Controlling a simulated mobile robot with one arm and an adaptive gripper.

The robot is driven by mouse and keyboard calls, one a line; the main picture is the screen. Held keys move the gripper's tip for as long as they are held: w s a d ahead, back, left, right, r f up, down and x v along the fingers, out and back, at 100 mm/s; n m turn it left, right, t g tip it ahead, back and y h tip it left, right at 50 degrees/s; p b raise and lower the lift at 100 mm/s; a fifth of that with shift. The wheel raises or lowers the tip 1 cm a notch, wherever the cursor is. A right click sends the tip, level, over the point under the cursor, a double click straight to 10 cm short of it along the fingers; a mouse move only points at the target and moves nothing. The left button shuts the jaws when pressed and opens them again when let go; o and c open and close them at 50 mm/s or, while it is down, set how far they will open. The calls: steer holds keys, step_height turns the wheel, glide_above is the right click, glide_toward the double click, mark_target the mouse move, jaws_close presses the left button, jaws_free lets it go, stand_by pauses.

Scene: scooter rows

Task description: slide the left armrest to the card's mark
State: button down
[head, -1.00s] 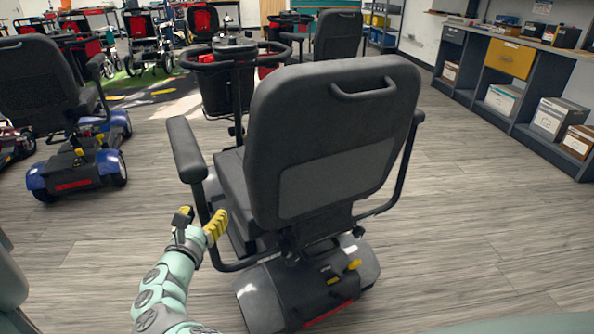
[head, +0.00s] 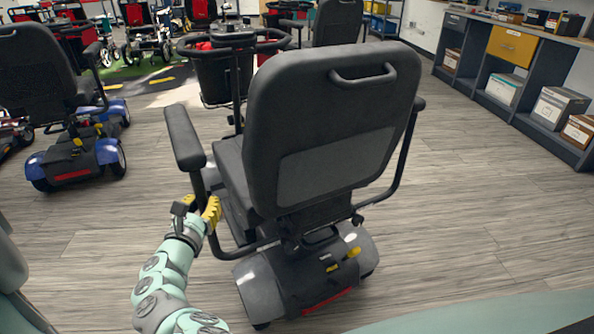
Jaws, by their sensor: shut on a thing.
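The left armrest (head: 184,137) is a dark pad on a bent black tube, on the left side of the scooter seat (head: 333,140), seen from behind. My gripper (head: 206,211), with yellow fingers, is shut on the armrest's tube (head: 199,184) below the rear end of the pad. The fingers partly cover the tube. The right armrest (head: 408,150) stands on the seat's other side. I see no card and cannot make out any mark.
A blue scooter (head: 79,155) stands at the left. The scooter's front basket (head: 222,75) is beyond the seat. A shelf unit with boxes (head: 504,88) lines the right wall. The wood floor (head: 480,215) between is clear.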

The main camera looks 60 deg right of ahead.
steer(key=s+d, duration=0.1)
steer(key=d, duration=0.1)
steer(key=s+d, duration=0.1)
steer(key=d, duration=0.1)
steer(key=shift+s, duration=0.15)
steer(key=c, duration=0.8)
jaws_free()
steer(key=shift+o, duration=0.2)
steer(key=v, duration=0.7)
steer(key=shift+a, duration=0.25)
